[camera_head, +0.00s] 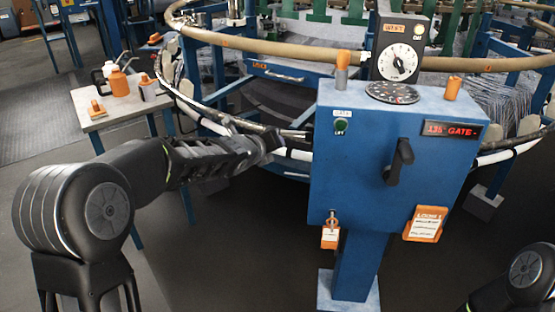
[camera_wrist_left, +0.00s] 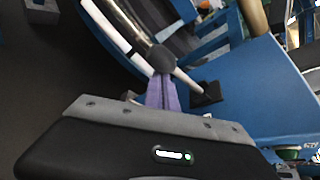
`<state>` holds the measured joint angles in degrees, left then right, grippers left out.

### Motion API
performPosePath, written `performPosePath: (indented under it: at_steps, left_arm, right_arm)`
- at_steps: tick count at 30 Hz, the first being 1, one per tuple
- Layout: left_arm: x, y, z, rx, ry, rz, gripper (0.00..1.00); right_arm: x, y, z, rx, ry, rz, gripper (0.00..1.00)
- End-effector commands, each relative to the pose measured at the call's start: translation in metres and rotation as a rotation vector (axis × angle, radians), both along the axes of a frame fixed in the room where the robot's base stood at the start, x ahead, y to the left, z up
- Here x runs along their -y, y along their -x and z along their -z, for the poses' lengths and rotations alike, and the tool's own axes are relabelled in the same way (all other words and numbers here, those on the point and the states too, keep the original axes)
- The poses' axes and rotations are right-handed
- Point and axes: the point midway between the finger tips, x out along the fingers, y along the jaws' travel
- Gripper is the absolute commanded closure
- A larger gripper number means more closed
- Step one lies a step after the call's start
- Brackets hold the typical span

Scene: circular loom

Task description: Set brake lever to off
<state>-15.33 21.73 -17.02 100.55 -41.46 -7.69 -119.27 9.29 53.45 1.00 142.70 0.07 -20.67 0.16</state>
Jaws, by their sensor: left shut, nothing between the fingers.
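A lever with a round black knob (camera_wrist_left: 161,60) shows in the left wrist view. Its metal rod runs to a dark mount (camera_wrist_left: 207,94) on the side of the blue console. In the head view, a short rod (camera_head: 294,134) projects from the console's left side, with its outer end at my gripper. My left gripper (camera_head: 270,141) is shut and empty beside the console. In the wrist view its closed fingers (camera_wrist_left: 162,94) point at the knob and overlap its near edge; I cannot tell whether they touch. My right gripper is out of view.
The blue console (camera_head: 336,185) carries a black crank handle (camera_head: 399,162), a red display (camera_head: 450,130), a green button (camera_head: 341,126) and orange tags. The loom's round rail (camera_head: 270,47) curves behind. A small table (camera_head: 98,122) with bottles stands left.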

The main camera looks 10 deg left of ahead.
Motion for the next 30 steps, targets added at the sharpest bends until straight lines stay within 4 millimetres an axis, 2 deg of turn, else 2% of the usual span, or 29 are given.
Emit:
performPosePath:
  at_steps: [1,6,15,30]
  left_arm:
    - [0.001,-0.001,-0.003,0.007,-0.044,0.002,1.00]
    - [0.000,-0.001,-0.019,-0.012,-0.204,0.000,1.00]
    - [0.003,-0.001,-0.043,-0.037,-0.438,0.000,1.00]
    - [0.006,-0.001,-0.052,-0.037,-0.429,0.001,1.00]
  right_arm:
    - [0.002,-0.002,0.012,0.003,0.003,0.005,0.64]
    - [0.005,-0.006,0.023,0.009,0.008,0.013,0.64]
    - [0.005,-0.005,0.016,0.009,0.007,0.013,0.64]
    - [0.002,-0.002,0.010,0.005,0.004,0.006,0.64]
